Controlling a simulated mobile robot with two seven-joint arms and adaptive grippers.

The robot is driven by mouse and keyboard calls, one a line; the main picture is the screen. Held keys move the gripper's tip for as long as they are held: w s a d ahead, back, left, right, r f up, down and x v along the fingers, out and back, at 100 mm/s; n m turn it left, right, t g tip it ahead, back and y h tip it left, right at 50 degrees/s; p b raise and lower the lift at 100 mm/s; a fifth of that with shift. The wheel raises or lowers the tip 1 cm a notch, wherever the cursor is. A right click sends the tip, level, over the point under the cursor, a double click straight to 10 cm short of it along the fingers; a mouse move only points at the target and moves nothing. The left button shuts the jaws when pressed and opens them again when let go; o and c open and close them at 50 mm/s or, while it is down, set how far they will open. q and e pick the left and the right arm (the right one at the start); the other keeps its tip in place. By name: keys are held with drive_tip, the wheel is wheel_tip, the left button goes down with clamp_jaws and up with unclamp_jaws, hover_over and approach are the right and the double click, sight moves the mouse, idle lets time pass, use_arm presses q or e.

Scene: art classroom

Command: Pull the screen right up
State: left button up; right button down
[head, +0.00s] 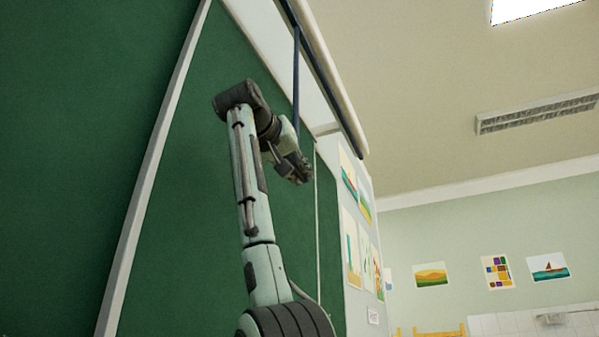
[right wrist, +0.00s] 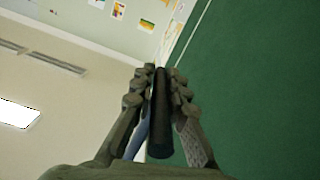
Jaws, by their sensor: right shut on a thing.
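The screen's pale roller case (head: 335,75) runs along the top of the green board in the head view, with a dark bar (head: 322,73) along its lower edge. No lowered screen cloth shows. A dark blue pull strap (head: 296,75) hangs from the bar down to my right gripper (head: 300,173). In the right wrist view, my right gripper (right wrist: 160,78) is shut on a dark round handle (right wrist: 161,118), with blue strap (right wrist: 140,138) beside it. The handle is mostly hidden in the head view. My left gripper is out of view.
The green board (head: 70,110) with pale frame strips stands close behind my right arm. Pictures (head: 352,185) hang on the wall beside it. A ceiling lamp (head: 537,113) is at the right. The space right of my arm looks free.

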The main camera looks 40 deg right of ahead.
drive_tip(key=shift+s+r, duration=0.1)
drive_tip(key=shift+r, duration=0.25)
drive_tip(key=c, duration=1.6)
unclamp_jaws()
drive_tip(key=shift+o, duration=0.3)
drive_tip(key=shift+f, duration=0.1)
drive_tip(key=shift+a, duration=0.1)
drive_tip(key=v, duration=1.1)
drive_tip(key=shift+a, duration=0.4)
drive_tip(key=shift+s, duration=0.1)
drive_tip(key=shift+f, duration=0.1)
